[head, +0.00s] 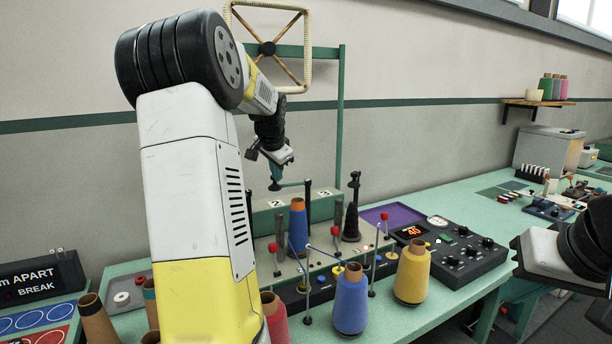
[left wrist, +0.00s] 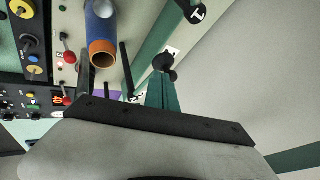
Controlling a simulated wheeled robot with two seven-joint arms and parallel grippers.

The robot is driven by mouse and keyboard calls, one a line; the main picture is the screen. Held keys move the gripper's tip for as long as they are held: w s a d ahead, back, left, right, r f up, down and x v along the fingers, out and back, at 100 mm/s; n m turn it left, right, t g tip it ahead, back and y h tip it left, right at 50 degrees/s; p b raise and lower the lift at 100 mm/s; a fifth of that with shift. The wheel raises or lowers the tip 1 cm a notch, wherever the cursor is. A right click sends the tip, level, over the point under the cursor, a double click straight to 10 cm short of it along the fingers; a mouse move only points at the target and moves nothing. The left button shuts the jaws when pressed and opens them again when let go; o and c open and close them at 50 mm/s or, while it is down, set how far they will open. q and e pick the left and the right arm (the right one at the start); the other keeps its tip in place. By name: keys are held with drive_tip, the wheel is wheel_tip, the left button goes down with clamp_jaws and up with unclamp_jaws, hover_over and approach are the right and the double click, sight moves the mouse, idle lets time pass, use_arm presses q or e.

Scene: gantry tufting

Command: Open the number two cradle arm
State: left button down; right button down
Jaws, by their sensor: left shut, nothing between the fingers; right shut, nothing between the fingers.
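The creel rack (head: 262,222) carries white number plates; plate 2 (head: 276,203) is at its left and plate 3 (head: 323,192) further right. A slim green arm (head: 291,184) with a round end sits above plate 2, beside a dark upright post (head: 308,205). I take it for the number two cradle arm. My left gripper (head: 281,178) is shut and empty, pointing down just above that round end; contact is unclear. In the left wrist view its green fingers (left wrist: 160,92) end close to a black knob (left wrist: 164,63). My right gripper (head: 545,253) is at the right edge, its fingertips not distinguishable.
A blue cone (head: 298,228) stands near plate 2 and a black cone (head: 351,224) near plate 3. A control box (head: 455,251) is to the right. My left arm hides the left middle.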

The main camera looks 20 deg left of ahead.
use_arm(q)
drive_tip(key=shift+w+a, duration=0.7)
drive_tip(key=shift+a, duration=0.15)
